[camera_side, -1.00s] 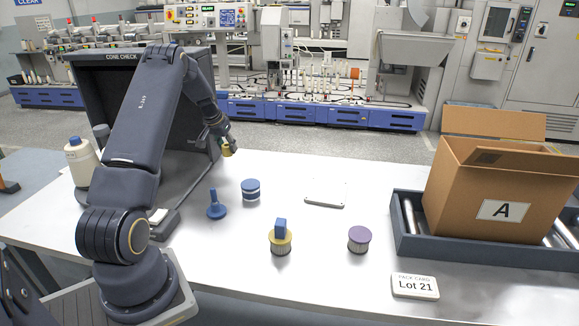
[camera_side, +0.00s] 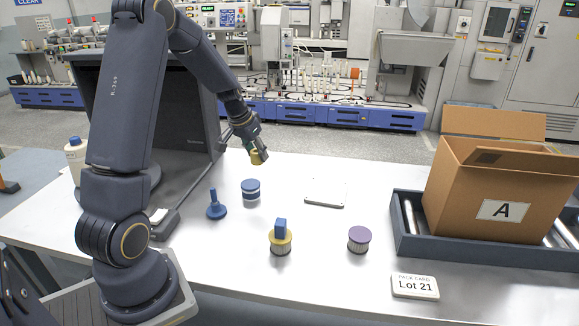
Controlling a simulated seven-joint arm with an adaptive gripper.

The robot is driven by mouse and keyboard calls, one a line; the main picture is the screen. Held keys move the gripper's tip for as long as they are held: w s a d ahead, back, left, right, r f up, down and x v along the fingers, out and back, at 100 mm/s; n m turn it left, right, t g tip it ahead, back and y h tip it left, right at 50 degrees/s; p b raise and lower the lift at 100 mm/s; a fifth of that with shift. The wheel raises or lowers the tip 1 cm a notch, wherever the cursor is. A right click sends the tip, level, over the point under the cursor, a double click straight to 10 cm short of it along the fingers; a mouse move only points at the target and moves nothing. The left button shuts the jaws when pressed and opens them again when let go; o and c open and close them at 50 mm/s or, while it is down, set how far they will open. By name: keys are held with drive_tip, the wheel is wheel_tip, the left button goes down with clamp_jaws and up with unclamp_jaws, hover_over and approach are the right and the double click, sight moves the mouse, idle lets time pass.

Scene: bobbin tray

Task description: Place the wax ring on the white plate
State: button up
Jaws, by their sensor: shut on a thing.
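My gripper (camera_side: 257,154) is shut on a small yellow wax ring (camera_side: 258,157) and holds it above the back part of the table. The gripper partly hides the ring. The white plate (camera_side: 325,192) lies flat on the table, to the right of my gripper and nearer the camera. Nothing is on the plate.
A blue-and-white bobbin (camera_side: 251,190), a blue spindle-like piece (camera_side: 216,206), a yellow-topped bobbin (camera_side: 280,242) with a blue block (camera_side: 281,228), and a purple-topped bobbin (camera_side: 360,239) stand on the table. A Lot 21 card (camera_side: 415,287) lies in front; a carton (camera_side: 500,190) stands in a roller tray (camera_side: 405,225) at right.

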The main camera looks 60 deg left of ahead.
drive_tip(key=w+d+r+m+h, duration=0.1)
drive_tip(key=w+d+m, duration=0.4)
drive_tip(key=d, duration=0.8)
drive_tip(key=n, duration=0.1)
approach(330, 188)
drive_tip(key=shift+w+d+f, duration=0.15)
drive_tip(key=shift+w+f, duration=0.65)
drive_tip(key=shift+f, duration=0.1)
drive_tip(key=shift+w+f, duration=0.2)
drive_tip(key=shift+f, duration=1.45)
drive_tip(key=shift+f, duration=0.1)
drive_tip(key=o, duration=1)
drive_tip(key=shift+c, duration=0.2)
